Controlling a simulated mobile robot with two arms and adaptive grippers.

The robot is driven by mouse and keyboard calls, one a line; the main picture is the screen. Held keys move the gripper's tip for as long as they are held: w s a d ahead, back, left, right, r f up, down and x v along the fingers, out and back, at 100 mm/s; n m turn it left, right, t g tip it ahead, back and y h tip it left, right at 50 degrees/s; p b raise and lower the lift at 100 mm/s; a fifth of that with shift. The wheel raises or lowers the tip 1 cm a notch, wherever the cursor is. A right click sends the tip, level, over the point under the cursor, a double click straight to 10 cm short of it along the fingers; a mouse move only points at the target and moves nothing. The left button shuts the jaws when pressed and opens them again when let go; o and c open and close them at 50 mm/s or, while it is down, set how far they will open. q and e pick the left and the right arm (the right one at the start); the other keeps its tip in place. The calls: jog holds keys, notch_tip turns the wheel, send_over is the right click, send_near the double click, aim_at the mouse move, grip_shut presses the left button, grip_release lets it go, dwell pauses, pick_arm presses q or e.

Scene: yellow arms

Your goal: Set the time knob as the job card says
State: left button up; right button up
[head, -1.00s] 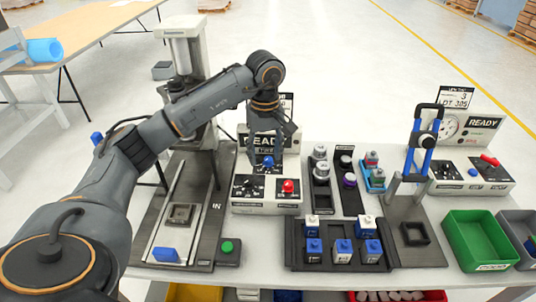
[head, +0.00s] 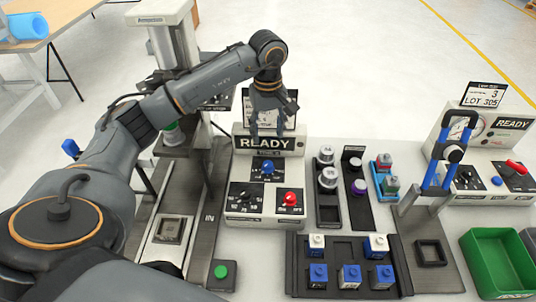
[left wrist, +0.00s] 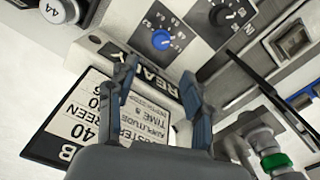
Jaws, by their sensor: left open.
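The control box (head: 265,205) shows READY. It carries a blue knob (head: 267,167), a black knob (head: 244,194) and a red switch (head: 290,199). The left wrist view shows the blue knob (left wrist: 160,39) with a numbered scale, and the black knob (left wrist: 221,14). I cannot read which knob is labelled time. The job card (left wrist: 95,125) stands behind the box; upside down, it shows AMPLITUDE, TIME and 40, partly hidden by my gripper. My left gripper (head: 267,133) is open and empty, above the READY panel and behind the blue knob. My right gripper is out of view.
A press (head: 175,60) stands left of the box, with a green button (head: 221,273) in front. A black tray (head: 345,252) of blue and white blocks lies in front. A blue-handled clamp (head: 455,150) and a green bin (head: 497,262) are to the right.

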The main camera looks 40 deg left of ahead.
pick_arm(q)
jog(key=p, duration=0.2)
send_over(268, 163)
jog(key=f, duration=0.5)
jog(key=shift+s+d+f, duration=0.1)
jog(key=shift+s+d, duration=0.05)
jog(key=shift+s, duration=0.15)
jog(key=f, duration=0.1)
jog(key=f+p, duration=0.1)
jog(key=f, duration=0.3)
jog(key=shift+w+a+f, duration=0.2)
jog(key=shift+w, duration=0.05)
jog(key=shift+f, duration=0.45)
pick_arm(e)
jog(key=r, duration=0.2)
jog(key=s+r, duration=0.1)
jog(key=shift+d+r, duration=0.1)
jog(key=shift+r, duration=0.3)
pick_arm(q)
jog(key=shift+c, duration=0.2)
grip_shut()
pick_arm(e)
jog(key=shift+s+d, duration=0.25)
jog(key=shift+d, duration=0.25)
